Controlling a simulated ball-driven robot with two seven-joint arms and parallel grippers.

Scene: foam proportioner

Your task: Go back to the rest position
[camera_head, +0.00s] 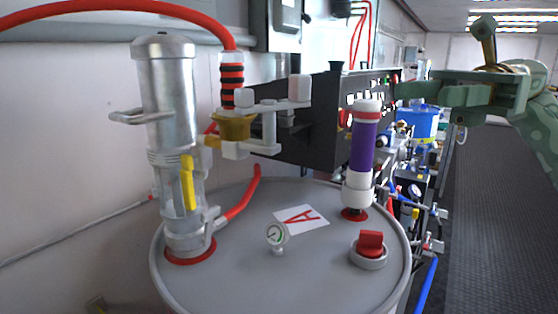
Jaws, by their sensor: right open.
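My right gripper (412,83) comes in from the right edge, green and roughly level. Its fingers point left, with a gap between them and nothing held. It is raised above and to the right of the drum (330,268), in front of the dark box at the back. The grey drum carries a tall metal pump (168,85) with a yellow lever (188,183). A purple and white cylinder (363,150) stands upright on the drum's right side. My left gripper is not in view.
A red hose (130,8) arches over the pump. A black box (300,130) stands behind. The dark floor (495,220) at the right is clear.

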